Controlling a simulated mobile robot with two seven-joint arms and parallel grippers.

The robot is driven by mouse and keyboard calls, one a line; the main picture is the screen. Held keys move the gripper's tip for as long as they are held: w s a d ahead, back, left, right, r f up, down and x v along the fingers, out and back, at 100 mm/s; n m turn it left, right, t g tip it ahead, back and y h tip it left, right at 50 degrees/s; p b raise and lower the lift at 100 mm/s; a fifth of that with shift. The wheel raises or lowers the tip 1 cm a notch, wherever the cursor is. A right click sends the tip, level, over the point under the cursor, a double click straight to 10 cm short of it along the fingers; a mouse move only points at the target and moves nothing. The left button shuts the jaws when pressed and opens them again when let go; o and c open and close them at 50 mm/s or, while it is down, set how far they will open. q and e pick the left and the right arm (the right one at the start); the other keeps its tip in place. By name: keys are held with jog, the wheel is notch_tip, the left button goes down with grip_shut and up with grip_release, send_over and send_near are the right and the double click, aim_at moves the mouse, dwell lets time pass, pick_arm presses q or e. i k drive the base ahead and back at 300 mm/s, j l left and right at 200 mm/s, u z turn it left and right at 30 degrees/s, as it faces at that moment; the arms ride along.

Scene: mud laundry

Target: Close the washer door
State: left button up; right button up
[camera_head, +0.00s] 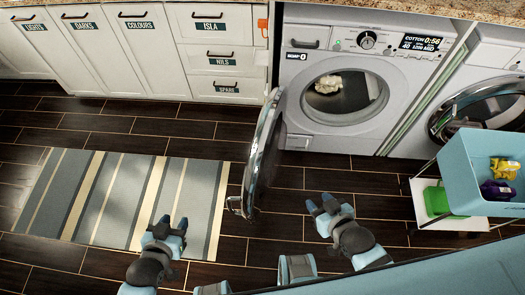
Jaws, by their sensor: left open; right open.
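The white washer (310,128) stands under the counter at the back, its round drum opening uncovered. A pale cloth-like item (341,91) lies inside the drum. The washer door (265,150) is swung wide open toward me, seen nearly edge-on, left of the opening. My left gripper (168,226) is open and empty over the striped rug, left of the door's lower end and apart from it. My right gripper (322,204) is open and empty over the dark floor, right of the door and in front of the washer, touching nothing.
A second machine with a dark round door (485,105) stands at the right. A blue bin (460,180) with yellow and purple items rests on a small white cart at the right. White labelled cabinets (150,60) line the back left. A striped rug (110,185) covers the floor at left.

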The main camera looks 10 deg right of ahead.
aim_at(264, 146)
jog(key=j+z, duration=0.45)
jog(key=j, duration=0.6)
jog(key=j+z, duration=0.35)
jog(key=k+j+z, duration=0.1)
jog(key=j+z, duration=0.2)
jog(key=j, duration=0.25)
jog(key=k+j+z, duration=0.1)
jog(key=j+z, duration=0.25)
jog(key=i+j+z, duration=0.1)
jog(key=j+z, duration=0.2)
jog(key=j, duration=0.7)
jog(key=j+z, duration=0.3)
jog(key=j, duration=0.7)
jog(key=j+z, duration=0.35)
jog(key=j, duration=0.7)
jog(key=k, duration=0.05)
